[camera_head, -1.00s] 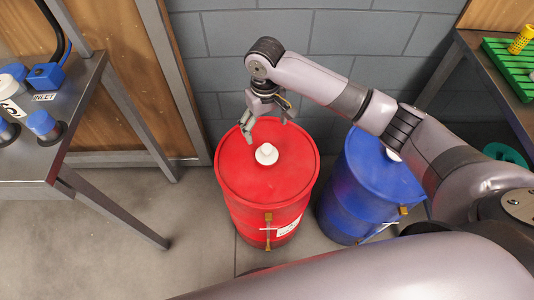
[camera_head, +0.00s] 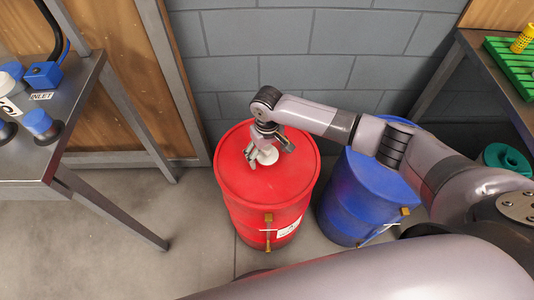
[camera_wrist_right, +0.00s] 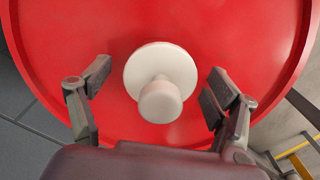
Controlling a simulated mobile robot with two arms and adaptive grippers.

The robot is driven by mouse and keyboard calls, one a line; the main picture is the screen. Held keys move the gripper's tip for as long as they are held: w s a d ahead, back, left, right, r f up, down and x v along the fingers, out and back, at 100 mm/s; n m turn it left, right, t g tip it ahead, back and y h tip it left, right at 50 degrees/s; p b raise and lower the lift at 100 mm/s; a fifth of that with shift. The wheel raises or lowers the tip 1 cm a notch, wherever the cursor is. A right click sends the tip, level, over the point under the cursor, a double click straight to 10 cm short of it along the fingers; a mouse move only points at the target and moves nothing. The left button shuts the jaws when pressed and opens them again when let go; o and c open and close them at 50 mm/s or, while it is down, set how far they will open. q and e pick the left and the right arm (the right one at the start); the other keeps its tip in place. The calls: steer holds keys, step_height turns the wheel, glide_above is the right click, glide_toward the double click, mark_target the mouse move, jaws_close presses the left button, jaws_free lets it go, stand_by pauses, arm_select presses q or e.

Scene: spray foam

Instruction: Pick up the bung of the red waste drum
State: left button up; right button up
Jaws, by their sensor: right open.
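The red waste drum (camera_head: 262,205) stands on the floor by the wall, and its red lid fills most of the right wrist view (camera_wrist_right: 230,35). The white bung (camera_head: 267,156) sits on the lid with its round flange and knob; it shows whole in the right wrist view (camera_wrist_right: 160,75). My right gripper (camera_head: 269,157) is over the lid, partly covering the bung in the head view. In the right wrist view its fingers (camera_wrist_right: 156,86) are open, one on each side of the bung, with gaps between. My left gripper is not in view.
A blue drum (camera_head: 362,205) stands close to the right of the red one, under my right arm. A metal bench (camera_head: 60,140) with blue fittings is at the left. A dark table (camera_head: 500,85) with a green tray (camera_head: 510,68) is at the right.

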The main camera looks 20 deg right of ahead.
steer(key=shift+c, duration=0.4)
steer(key=c, duration=1.1)
steer(key=shift+c, duration=0.2)
